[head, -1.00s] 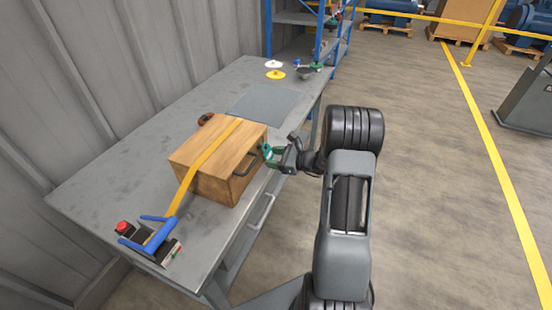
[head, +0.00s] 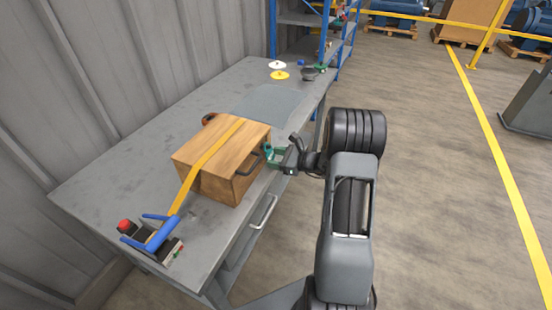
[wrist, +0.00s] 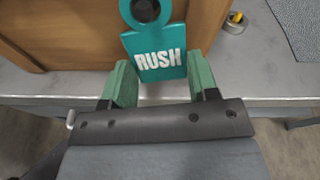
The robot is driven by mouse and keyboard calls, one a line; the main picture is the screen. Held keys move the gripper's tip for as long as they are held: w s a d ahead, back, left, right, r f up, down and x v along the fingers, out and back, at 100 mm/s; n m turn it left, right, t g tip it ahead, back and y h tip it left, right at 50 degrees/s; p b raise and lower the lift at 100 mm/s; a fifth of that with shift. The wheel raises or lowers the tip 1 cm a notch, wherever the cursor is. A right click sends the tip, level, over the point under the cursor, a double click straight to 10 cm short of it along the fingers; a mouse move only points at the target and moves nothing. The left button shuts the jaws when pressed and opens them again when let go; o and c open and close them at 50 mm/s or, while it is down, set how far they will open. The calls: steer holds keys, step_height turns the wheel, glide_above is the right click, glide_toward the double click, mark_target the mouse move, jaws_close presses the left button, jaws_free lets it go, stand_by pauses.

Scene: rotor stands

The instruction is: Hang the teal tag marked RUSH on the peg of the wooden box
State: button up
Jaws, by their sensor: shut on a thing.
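The teal tag marked RUSH (wrist: 158,61) is held between the two green fingers of my gripper (wrist: 160,84) in the wrist view. Its lettering faces the camera and its ring is at the top, partly cut off by the frame. The dark round end of the peg (wrist: 146,10) shows inside the ring's hole; I cannot tell how far it goes through. The wooden box (head: 214,165) stands on the bench with its front face towards my gripper (head: 274,155). In the head view tag and fingers are hard to separate at the box's right edge.
The grey bench (head: 112,195) has a blue-handled strap tool (head: 152,235) at its near end. A yellow strap (head: 206,163) crosses the box. A grey mat (head: 268,103) and small discs (head: 279,75) lie farther back.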

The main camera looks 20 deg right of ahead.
steer(key=o, duration=0.8)
stand_by(0.4)
steer(key=p+v, duration=0.2)
steer(key=v, duration=0.7)
stand_by(0.8)
steer(key=shift+f, duration=0.1)
stand_by(0.4)
